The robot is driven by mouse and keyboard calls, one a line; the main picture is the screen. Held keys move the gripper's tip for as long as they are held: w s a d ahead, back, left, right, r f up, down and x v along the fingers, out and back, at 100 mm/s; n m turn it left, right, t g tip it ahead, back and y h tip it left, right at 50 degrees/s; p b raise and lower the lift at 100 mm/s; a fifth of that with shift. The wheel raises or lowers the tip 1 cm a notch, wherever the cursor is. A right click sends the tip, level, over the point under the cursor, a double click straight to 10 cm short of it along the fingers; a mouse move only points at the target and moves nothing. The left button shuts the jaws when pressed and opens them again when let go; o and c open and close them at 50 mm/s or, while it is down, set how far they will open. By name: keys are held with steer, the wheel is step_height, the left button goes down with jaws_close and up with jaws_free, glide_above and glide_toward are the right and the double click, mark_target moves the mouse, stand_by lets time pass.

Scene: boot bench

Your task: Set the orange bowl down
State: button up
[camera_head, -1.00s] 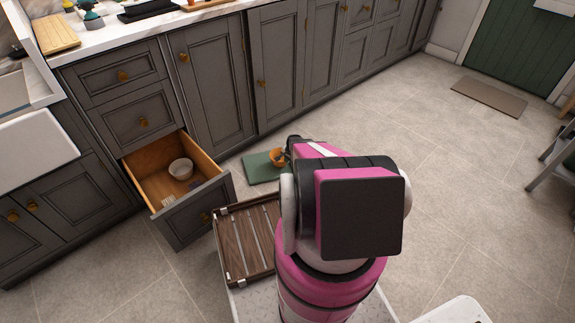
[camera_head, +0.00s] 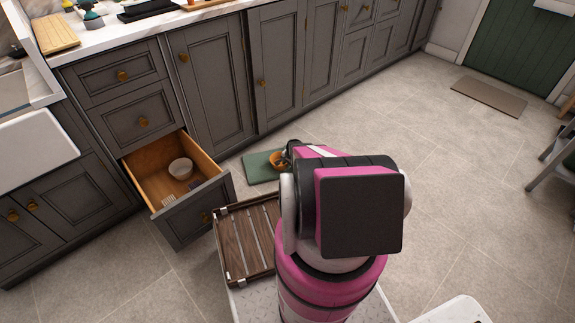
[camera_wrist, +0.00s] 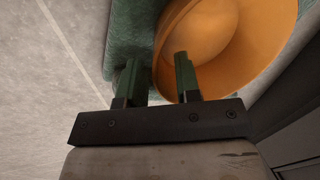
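The orange bowl (camera_head: 277,161) is at the green mat (camera_head: 258,168) on the floor, in front of the cabinets. My arm hides part of it in the head view. In the wrist view the bowl (camera_wrist: 225,45) fills the top right, with the green mat (camera_wrist: 128,35) behind it. My gripper (camera_wrist: 157,75) is at the bowl's near side, with one finger inside the rim and the other outside. The fingers stand apart, with a gap between the outer finger and the bowl's wall, so it looks open.
An open drawer (camera_head: 205,205) holds a pale bowl (camera_head: 181,169) and small items. A dark wooden slatted tray (camera_head: 245,243) lies left of my arm. A brown doormat (camera_head: 488,96) lies by the green door. The floor to the right is mostly clear.

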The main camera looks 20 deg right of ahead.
steer(key=shift+r, duration=0.1)
steer(key=v, duration=1.1)
steer(key=s+a+r+n, duration=0.4)
steer(key=s+a+r, duration=0.3)
steer(key=r, duration=0.6)
steer(key=s+a+r+n+g+h, duration=0.1)
steer(key=s+a+r+n, duration=0.3)
steer(key=s+a+r, duration=0.4)
steer(key=s+a+r+n+g, duration=0.1)
steer(key=s+a+r+n, duration=0.2)
steer(key=s+a+r, duration=0.5)
steer(key=s+r, duration=0.4)
steer(key=r, duration=0.6)
steer(key=shift+n, duration=0.4)
